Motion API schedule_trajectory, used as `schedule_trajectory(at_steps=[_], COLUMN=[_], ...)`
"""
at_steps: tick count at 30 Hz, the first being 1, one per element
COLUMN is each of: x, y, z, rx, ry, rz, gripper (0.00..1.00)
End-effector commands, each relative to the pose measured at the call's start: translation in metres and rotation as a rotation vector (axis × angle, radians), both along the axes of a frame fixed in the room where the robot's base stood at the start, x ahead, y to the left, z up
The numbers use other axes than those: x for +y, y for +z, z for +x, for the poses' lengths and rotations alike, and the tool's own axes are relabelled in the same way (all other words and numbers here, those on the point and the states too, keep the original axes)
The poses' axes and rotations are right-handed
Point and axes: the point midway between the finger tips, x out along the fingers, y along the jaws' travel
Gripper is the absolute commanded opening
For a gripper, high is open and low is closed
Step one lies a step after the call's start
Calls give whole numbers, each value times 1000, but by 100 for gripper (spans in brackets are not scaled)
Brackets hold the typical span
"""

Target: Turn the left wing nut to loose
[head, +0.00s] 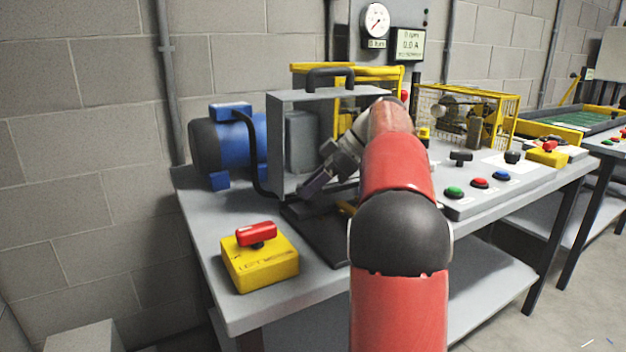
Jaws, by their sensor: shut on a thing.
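My gripper (313,186) reaches down and left to the lower front of a grey box-shaped guard (279,150) with a black handle (330,78). Its jaws are shut at the guard's lower left, by a dark plate (325,235). The left wing nut itself does not show clearly; it is hidden at the fingertips. Whether the nut is tight or loose cannot be seen. My red arm covers the guard's right side, and no other wing nut is visible.
A blue motor (240,140) with a black cable stands left of the guard. A yellow box with a red handle (256,234) sits at the bench's front left corner. A panel with green, red and blue buttons (480,183) lies right of my arm. A yellow cage (485,115) stands behind it.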

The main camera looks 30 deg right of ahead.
Motion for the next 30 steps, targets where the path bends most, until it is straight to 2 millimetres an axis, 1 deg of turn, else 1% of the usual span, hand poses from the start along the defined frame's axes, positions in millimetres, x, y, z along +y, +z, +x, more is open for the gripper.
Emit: schedule_trajectory(at_steps=[6, 12, 19, 30], x=[-2, -2, -1, -1], y=[-1, -1, -1, -1], z=[2, 2, 2, 3], rx=[0, 0, 1, 1], ry=[152, 245, 296, 304], rz=[-1, -2, -2, -3], gripper=[0, 0, 0, 0])
